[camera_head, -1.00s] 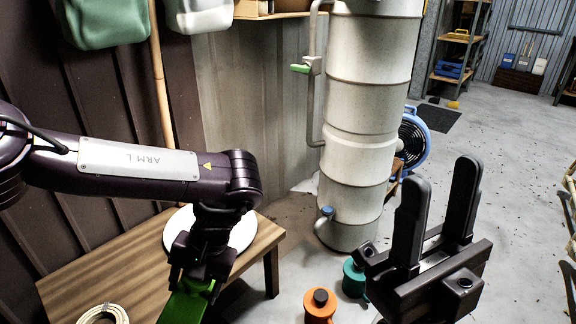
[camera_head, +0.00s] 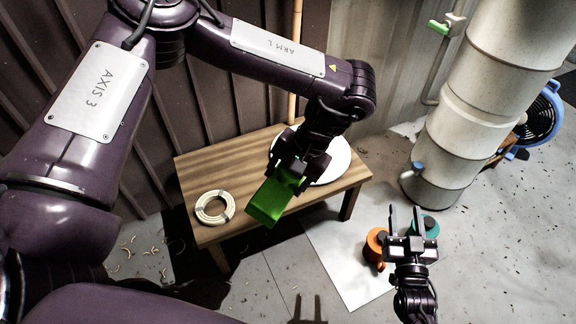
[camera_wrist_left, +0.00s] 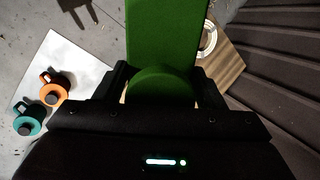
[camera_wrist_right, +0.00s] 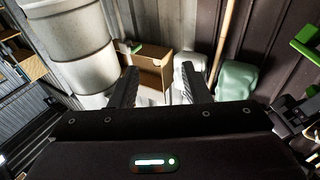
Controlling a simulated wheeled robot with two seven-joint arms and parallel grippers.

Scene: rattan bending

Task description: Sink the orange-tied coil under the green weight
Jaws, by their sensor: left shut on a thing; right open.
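The green weight (camera_head: 268,203) is a block held at its upper end by my left gripper (camera_head: 293,172), tilted above the bench's front edge. It also fills the upper middle of the left wrist view (camera_wrist_left: 167,38). A pale rattan coil (camera_head: 202,214) lies on the wooden bench, left of the weight; the colour of its ties is too small to tell. It shows partly in the left wrist view (camera_wrist_left: 211,42), right of the weight. No other coil is distinguishable. My right gripper (camera_head: 405,209) is open and empty, over the floor by the pots. It also shows open in the right wrist view (camera_wrist_right: 160,82).
The wooden bench (camera_head: 240,160) stands by the dark wall, with a white round disc (camera_head: 340,160) behind my left gripper. An orange pot (camera_head: 371,243) and a teal pot (camera_head: 432,228) stand on the floor. A tall white cylinder (camera_head: 455,125) and a blue fan (camera_head: 540,118) stand at right.

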